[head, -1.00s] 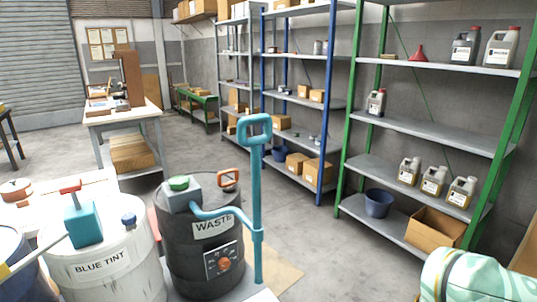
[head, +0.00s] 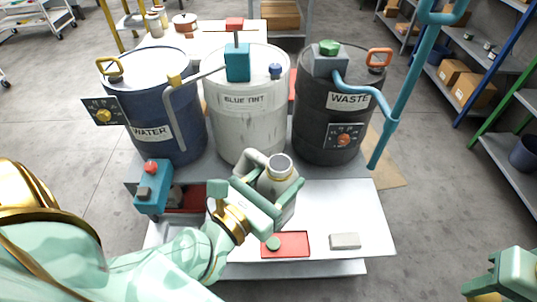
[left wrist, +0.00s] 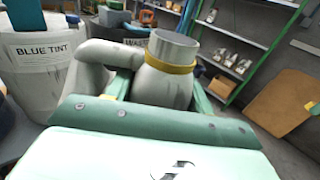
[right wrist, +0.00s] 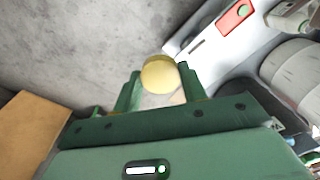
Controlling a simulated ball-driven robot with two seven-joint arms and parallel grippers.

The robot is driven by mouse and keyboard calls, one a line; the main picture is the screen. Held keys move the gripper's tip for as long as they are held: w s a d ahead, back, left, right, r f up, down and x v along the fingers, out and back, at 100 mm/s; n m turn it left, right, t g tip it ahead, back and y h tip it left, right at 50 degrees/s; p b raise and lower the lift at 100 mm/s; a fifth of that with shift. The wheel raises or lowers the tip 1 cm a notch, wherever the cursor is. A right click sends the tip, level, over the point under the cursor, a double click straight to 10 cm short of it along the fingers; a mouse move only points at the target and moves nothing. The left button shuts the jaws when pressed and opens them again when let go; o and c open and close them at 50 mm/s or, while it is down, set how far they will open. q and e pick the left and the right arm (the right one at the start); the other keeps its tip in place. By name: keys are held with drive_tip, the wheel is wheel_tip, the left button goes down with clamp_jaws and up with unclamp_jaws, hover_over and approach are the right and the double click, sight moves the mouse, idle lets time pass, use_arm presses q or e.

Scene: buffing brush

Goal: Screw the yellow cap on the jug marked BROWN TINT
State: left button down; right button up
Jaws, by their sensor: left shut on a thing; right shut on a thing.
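A grey-white jug (head: 284,210) with an open, uncapped mouth and a yellow collar stands upright at the front workbench. My left gripper (head: 268,192) is shut on it, with fingers on either side below the neck. The left wrist view shows the jug's neck and handle (left wrist: 165,80) close up. No label on the jug is readable. My right gripper (head: 503,280) is at the lower right edge, well away from the jug. In the right wrist view, it is shut on a round yellow cap (right wrist: 160,75) held between its fingertips.
Drums marked WATER (head: 165,110), BLUE TINT (head: 245,125) and WASTE (head: 335,100) stand behind the jug. A teal box with a red knob (head: 152,195) is left of it. Open floor lies right.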

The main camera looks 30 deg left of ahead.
use_arm(q)
drive_tip(key=w+d+m+g+h, duration=0.4)
drive_tip(key=d+m+h, duration=0.2)
drive_tip(key=d, duration=0.6)
drive_tip(key=r+h, duration=0.1)
drive_tip(key=h, duration=0.1)
drive_tip(key=shift+w+h, duration=0.2)
drive_tip(key=shift+h, duration=0.2)
drive_tip(key=shift+f, duration=0.1)
use_arm(e)
drive_tip(key=shift+w+r, duration=0.1)
drive_tip(key=w+a+r+n, duration=0.1)
drive_tip(key=a+r+n, duration=0.1)
drive_tip(key=a+r, duration=0.3)
drive_tip(key=w+a+r+n, duration=0.2)
drive_tip(key=a+r, duration=0.3)
drive_tip(key=a, duration=0.7)
drive_tip(key=w+a+r+n, duration=0.2)
drive_tip(key=a+r+n, duration=0.2)
drive_tip(key=a, duration=0.4)
drive_tip(key=shift+w+a+r+h, duration=0.2)
drive_tip(key=shift+a+r+h, duration=0.15)
drive_tip(key=shift+r+h, duration=0.1)
use_arm(q)
drive_tip(key=shift+a, duration=0.1)
use_arm(e)
drive_tip(key=shift+f, duration=2)
drive_tip(key=shift+s, duration=0.1)
drive_tip(key=shift+f, duration=0.9)
